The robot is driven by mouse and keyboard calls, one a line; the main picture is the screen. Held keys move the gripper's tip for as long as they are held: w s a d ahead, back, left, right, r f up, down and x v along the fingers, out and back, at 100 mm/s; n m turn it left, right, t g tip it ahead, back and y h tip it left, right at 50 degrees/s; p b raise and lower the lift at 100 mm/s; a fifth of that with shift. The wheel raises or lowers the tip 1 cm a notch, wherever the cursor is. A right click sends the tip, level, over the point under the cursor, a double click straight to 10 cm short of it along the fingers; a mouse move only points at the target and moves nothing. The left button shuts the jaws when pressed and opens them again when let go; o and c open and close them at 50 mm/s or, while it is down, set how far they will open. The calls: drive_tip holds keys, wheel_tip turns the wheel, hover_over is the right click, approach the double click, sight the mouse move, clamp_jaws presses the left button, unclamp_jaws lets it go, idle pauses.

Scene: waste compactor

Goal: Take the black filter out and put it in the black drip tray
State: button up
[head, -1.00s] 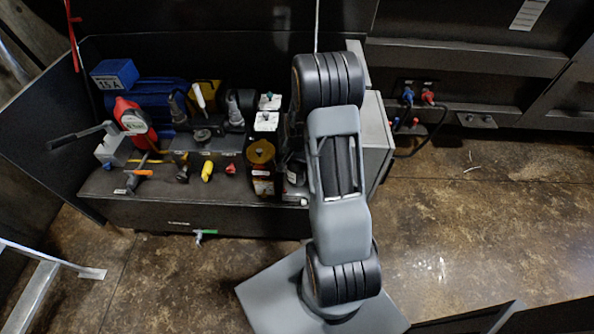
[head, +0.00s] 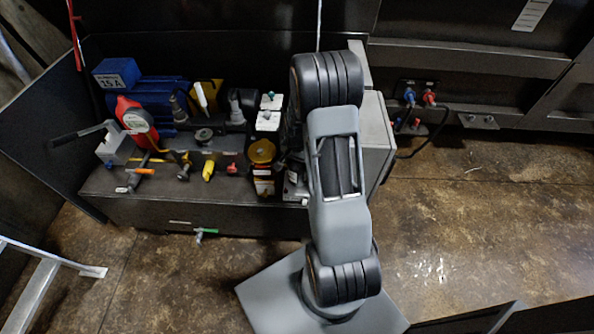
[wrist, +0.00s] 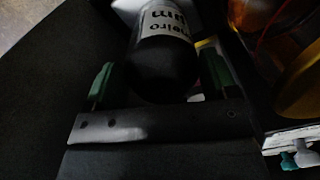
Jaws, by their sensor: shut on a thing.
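The black filter (wrist: 160,65) is a dark cylinder with a white printed label, seen in the wrist view between the two green fingertips of my gripper (wrist: 158,80). My gripper is shut on it. The frames do not show whether the filter is still joined to its mount. In the head view the gripper and filter are hidden behind my arm, at the right end of the hydraulic unit. The black drip tray (head: 255,218) appears to be the long dark tray under the unit, with a green-handled valve (head: 203,235) at its front.
A yellow-amber capped part (head: 262,151) stands just left of my arm. A grey box (head: 376,150) is close on the right. The floor (head: 480,220) at right is mostly clear.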

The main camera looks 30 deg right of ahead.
drive_tip(key=shift+s+f, duration=0.1)
drive_tip(key=shift+s, duration=0.15)
drive_tip(key=shift+c, duration=1.4)
drive_tip(key=shift+n, duration=0.4)
drive_tip(key=shift+c, duration=0.4)
drive_tip(key=n, duration=0.4)
drive_tip(key=shift+s+d, duration=0.15)
drive_tip(key=shift+s, duration=0.05)
drive_tip(key=shift+n, duration=0.3)
drive_tip(key=shift+d+n, duration=0.1)
drive_tip(key=shift+n, duration=0.9)
drive_tip(key=n, duration=0.2)
drive_tip(key=shift+d+n, duration=0.1)
drive_tip(key=shift+n, duration=0.2)
drive_tip(key=shift+c, duration=0.5)
drive_tip(key=shift+s, duration=0.1)
drive_tip(key=shift+c, duration=0.6)
drive_tip(key=shift+n, duration=0.3)
